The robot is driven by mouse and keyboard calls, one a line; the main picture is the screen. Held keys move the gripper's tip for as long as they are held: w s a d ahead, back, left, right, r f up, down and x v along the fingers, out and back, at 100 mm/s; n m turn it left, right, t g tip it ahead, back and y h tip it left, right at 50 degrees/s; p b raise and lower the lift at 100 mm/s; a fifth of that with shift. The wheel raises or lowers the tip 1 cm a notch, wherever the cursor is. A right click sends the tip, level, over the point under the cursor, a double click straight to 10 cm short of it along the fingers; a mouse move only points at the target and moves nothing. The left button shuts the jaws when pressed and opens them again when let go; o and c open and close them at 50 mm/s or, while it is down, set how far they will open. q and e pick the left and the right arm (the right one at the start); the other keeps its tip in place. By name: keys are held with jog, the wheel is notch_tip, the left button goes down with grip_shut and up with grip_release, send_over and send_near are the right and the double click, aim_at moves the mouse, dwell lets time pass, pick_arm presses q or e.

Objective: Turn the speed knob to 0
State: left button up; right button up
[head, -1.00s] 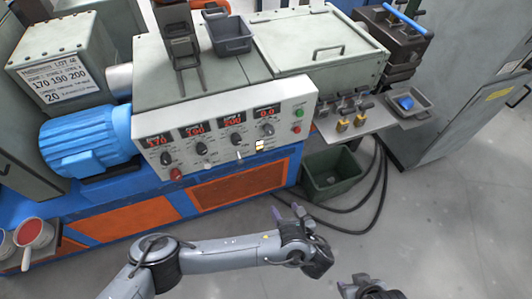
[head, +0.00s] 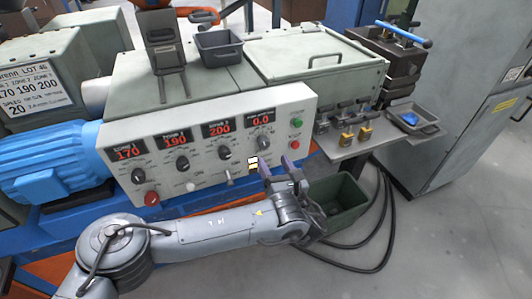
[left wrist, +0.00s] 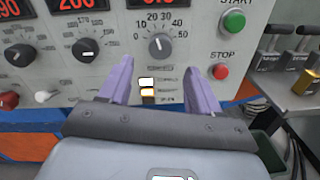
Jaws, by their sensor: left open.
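The speed knob (head: 263,143) is a dark round knob at the right end of the white control panel (head: 165,183). My left gripper (head: 277,166) is open and empty, just in front of and below the knob. In the left wrist view its purple fingertips (left wrist: 172,68) stand apart on either side, below the knob, not touching it. My right gripper is out of view.
Three similar knobs (head: 227,146) with displays 170, 190 and 200 sit to the left. A green START button (left wrist: 233,21) and red STOP button (left wrist: 220,56) sit to the right of the speed knob. A dark green bin (head: 338,200) stands below right.

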aim_at(265, 146)
pick_arm(q)
jog(key=b+x, duration=0.2)
jog(key=x, duration=0.3)
jog(key=shift+w+f, duration=0.1)
jog(key=shift+w, duration=0.05)
jog(key=shift+b+x, duration=0.35)
jog(key=shift+x, duration=0.5)
jog(key=shift+c, duration=0.4)
jog(key=c, duration=1)
